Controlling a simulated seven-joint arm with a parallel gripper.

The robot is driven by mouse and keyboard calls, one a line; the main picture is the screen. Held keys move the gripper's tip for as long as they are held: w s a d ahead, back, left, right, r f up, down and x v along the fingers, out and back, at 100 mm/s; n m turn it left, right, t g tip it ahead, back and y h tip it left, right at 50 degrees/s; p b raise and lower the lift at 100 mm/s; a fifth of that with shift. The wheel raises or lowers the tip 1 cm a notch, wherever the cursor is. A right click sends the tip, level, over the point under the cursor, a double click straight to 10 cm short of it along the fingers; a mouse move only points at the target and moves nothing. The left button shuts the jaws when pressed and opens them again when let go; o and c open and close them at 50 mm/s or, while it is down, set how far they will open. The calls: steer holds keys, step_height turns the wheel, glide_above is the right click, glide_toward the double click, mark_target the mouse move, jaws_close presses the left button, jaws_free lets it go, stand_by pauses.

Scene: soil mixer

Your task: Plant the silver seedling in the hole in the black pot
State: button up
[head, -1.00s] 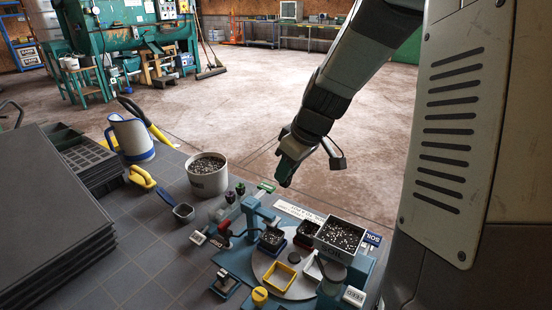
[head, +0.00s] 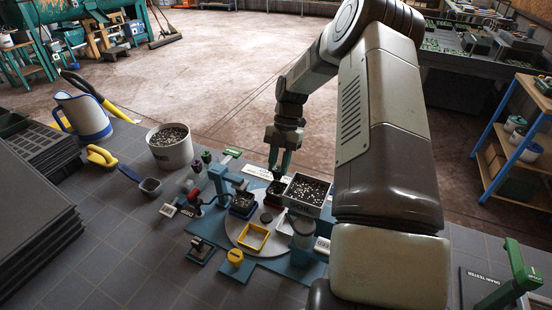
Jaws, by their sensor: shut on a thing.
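My gripper (head: 281,163) points down at the back of the turntable, with its fingers just above or beside a small black pot with a reddish rim (head: 276,188). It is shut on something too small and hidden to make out. Another small black pot, filled with dark soil in a blue surround (head: 242,204), stands to the left under a teal press (head: 219,181). I cannot tell which pot has the hole.
A soil-filled box (head: 306,190) stands right of the gripper, close to it. The turntable also has a yellow square frame (head: 253,237). A large soil bucket (head: 170,147), watering can (head: 84,117) and stacked trays (head: 30,205) are at left. The front-left table is clear.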

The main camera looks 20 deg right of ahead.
mark_target(279, 177)
steer(key=shift+f, duration=2.55)
steer(key=o, duration=0.9)
steer(key=shift+r, duration=4)
